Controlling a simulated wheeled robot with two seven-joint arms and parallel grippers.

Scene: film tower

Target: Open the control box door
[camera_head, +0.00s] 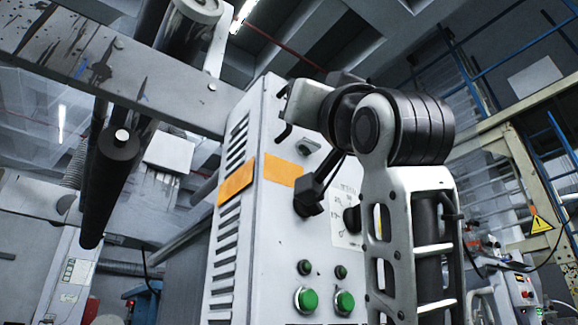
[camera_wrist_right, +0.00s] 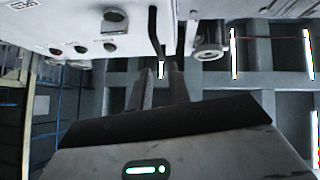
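The control box (camera_head: 290,220) is a tall white-grey cabinet in the middle of the head view, with orange strips and green buttons. The door looks shut. My left gripper is not in view.
Green buttons (camera_head: 306,299) and dark knobs sit on the lower face. My right arm covers the box's right side. A dark roller (camera_head: 105,180) and a grey beam (camera_head: 120,75) stand at left. A yellowish frame with a warning sign (camera_head: 541,222) is at right.

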